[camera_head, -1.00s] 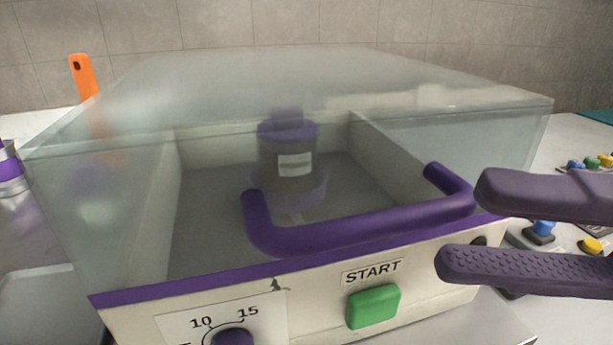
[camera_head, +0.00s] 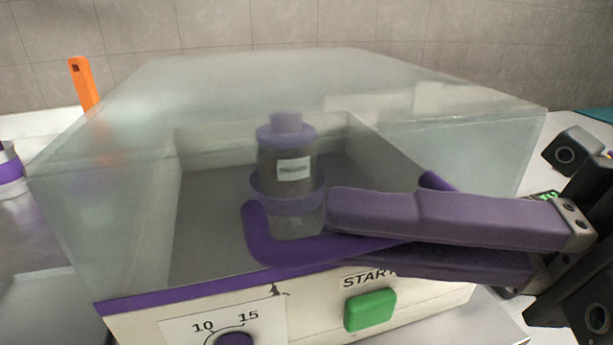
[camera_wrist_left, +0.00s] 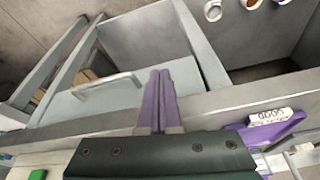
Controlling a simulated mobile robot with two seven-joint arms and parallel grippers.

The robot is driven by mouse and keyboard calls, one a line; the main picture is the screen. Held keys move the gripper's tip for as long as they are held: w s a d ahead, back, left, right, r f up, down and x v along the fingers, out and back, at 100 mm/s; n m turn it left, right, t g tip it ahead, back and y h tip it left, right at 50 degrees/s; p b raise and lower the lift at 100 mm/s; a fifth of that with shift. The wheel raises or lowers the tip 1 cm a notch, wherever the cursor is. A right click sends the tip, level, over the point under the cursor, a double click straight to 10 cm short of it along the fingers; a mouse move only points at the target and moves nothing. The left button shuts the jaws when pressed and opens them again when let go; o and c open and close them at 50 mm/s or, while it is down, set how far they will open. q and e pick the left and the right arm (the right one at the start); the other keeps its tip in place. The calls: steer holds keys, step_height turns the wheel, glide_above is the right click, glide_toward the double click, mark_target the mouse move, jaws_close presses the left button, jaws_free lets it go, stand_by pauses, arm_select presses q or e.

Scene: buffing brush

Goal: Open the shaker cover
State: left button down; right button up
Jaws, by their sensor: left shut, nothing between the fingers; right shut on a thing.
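The shaker has a clear, greenish cover (camera_head: 330,80) that sits down over its white body. A purple bar handle (camera_head: 275,248) runs along the cover's front. My right gripper (camera_head: 345,238) is shut on the handle, coming from the right, with its fingers over and under the bar. Its lower finger is partly hidden behind the handle. Inside, under the cover, a bottle (camera_head: 285,165) with a purple cap stands in a purple holder. My left gripper (camera_wrist_left: 158,78) is seen only in the left wrist view. It is shut and empty, its purple fingers together.
A green START button (camera_head: 370,310) and a dial (camera_head: 235,339) are on the shaker's front. An orange object (camera_head: 83,82) stands behind at left. The left wrist view shows a grey panel with a metal handle (camera_wrist_left: 107,84) and a purple piece (camera_wrist_left: 270,132) near the fingers.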

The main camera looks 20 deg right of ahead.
jaws_close()
stand_by(0.4)
stand_by(0.5)
